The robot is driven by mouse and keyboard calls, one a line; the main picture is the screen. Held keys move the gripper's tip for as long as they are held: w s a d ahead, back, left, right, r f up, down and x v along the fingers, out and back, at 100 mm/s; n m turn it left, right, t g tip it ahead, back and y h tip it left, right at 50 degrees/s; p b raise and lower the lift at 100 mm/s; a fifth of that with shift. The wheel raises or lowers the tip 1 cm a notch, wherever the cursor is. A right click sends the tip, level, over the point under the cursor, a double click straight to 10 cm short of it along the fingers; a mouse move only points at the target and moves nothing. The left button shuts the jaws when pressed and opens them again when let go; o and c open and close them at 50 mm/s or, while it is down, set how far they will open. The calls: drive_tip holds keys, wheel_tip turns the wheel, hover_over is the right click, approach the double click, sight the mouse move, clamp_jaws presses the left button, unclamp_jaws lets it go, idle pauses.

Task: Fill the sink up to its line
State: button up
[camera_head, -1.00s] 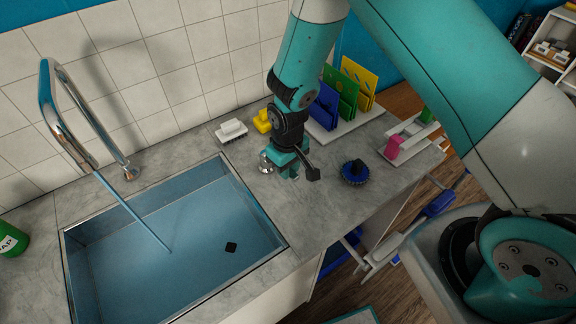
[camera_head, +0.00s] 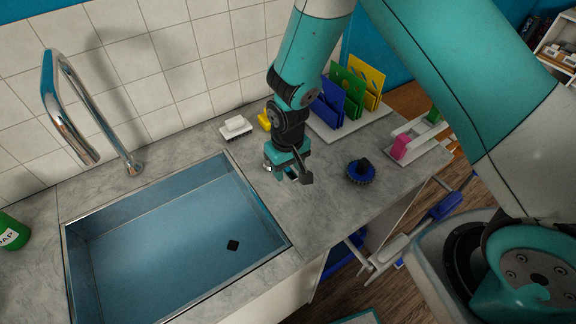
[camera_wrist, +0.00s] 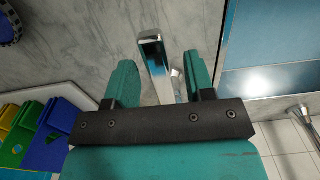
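The sink (camera_head: 168,312) is set in the grey counter at left and holds blue-tinted water (camera_head: 165,250). A small black square (camera_head: 233,245) shows in it. I cannot make out a fill line. The chrome faucet (camera_head: 70,100) arches over the sink, and no stream falls from its spout. My gripper (camera_head: 285,174) is low over the counter just right of the sink. In the wrist view, its teal fingers (camera_wrist: 163,78) stand apart on either side of a chrome tap lever (camera_wrist: 153,55), with gaps showing. The gripper mostly hides the lever in the head view.
A white brush (camera_head: 235,127) and yellow item (camera_head: 264,121) lie by the wall. Blue, green and yellow boards (camera_head: 345,93) stand in a rack behind my gripper. A round blue brush (camera_head: 361,171) lies to its right. A green soap bottle (camera_head: 12,233) is at far left.

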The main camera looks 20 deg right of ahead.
drive_tip(key=shift+r, duration=0.1)
wheel_tip(320, 180, up, 17)
drive_tip(key=b, duration=0.3)
drive_tip(key=shift+b, duration=0.35)
drive_tip(key=shift+r, duration=0.1)
drive_tip(key=s+r+n+y+b, duration=0.1)
drive_tip(key=s+r, duration=0.3)
drive_tip(key=s, duration=0.6)
drive_tip(key=s+r+n+y, duration=0.3)
drive_tip(key=s+r, duration=0.1)
drive_tip(key=s, duration=0.7)
drive_tip(key=shift+d+b, duration=0.3)
drive_tip(key=shift+b, duration=0.1)
